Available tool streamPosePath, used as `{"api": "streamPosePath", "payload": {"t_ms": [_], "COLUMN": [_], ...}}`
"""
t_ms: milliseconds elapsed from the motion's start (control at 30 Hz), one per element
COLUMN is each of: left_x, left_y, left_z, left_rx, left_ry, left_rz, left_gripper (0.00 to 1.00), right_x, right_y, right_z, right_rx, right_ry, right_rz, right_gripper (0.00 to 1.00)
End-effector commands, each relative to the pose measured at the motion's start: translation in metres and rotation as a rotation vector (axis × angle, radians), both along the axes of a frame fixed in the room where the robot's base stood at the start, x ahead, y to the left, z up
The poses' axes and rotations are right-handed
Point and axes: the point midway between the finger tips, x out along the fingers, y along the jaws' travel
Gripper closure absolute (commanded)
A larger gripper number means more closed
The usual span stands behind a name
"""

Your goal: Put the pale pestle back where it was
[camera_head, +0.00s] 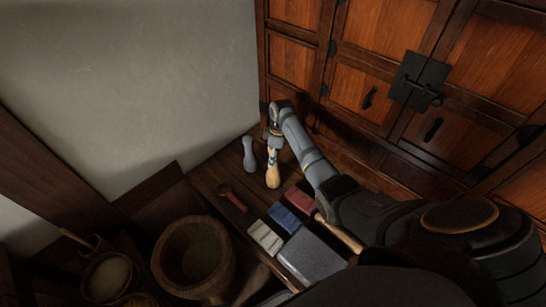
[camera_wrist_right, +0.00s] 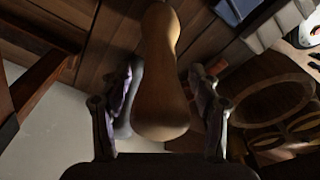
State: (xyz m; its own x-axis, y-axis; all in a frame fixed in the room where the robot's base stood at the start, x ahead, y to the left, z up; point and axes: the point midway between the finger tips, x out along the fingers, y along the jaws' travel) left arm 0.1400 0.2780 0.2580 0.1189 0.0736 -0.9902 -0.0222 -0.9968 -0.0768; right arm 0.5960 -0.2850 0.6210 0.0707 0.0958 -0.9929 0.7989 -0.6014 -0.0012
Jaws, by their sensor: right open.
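The pale pestle (camera_head: 273,177) is light wood with a wide rounded lower end. It is at the far part of the dark wooden bench top (camera_head: 208,182), and its upper part is at my right gripper (camera_head: 272,150). In the right wrist view the pale pestle (camera_wrist_right: 160,105) lies between the two spread fingers of my right gripper (camera_wrist_right: 165,88), with gaps on both sides. I cannot tell whether its lower end touches the bench. My left gripper is not in view.
A grey pestle (camera_head: 249,155) stands close left of the pale one. A dark red-brown tool (camera_head: 232,198), red (camera_head: 299,199), blue (camera_head: 286,217) and whitish (camera_head: 265,237) blocks and a grey slab (camera_head: 311,257) lie nearer. A large wooden mortar (camera_head: 226,258) is at lower left; a cabinet (camera_head: 362,90) stands behind.

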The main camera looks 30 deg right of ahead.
Motion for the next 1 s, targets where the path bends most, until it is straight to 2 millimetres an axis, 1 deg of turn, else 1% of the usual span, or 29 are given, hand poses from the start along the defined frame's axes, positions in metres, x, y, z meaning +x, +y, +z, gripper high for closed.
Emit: {"api": "streamPosePath", "payload": {"t_ms": [33, 200, 300, 400, 500, 600, 1000], "left_x": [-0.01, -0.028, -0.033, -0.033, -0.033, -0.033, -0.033], "left_y": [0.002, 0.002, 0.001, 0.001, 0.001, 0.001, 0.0], "left_z": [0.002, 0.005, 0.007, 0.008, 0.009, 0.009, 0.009], "left_rx": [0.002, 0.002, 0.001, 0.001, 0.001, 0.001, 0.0], "left_ry": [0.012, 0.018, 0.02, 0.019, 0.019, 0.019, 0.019], "left_rz": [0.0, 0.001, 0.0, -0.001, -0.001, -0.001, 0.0], "left_gripper": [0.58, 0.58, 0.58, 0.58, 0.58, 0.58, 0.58], "right_x": [0.0, -0.003, -0.004, -0.006, -0.007, -0.007, -0.007], "right_y": [-0.002, -0.006, -0.008, -0.009, -0.01, -0.01, -0.01], "right_z": [0.015, 0.057, 0.079, 0.094, 0.103, 0.107, 0.106], "right_rx": [-0.001, -0.002, -0.001, 0.0, 0.0, -0.001, 0.0], "right_ry": [-0.004, -0.004, -0.004, -0.003, -0.002, -0.001, 0.0], "right_rz": [0.0, 0.0, 0.001, 0.0, -0.001, -0.001, 0.0], "right_gripper": [0.38, 0.38, 0.38, 0.38, 0.38, 0.38, 0.38]}}
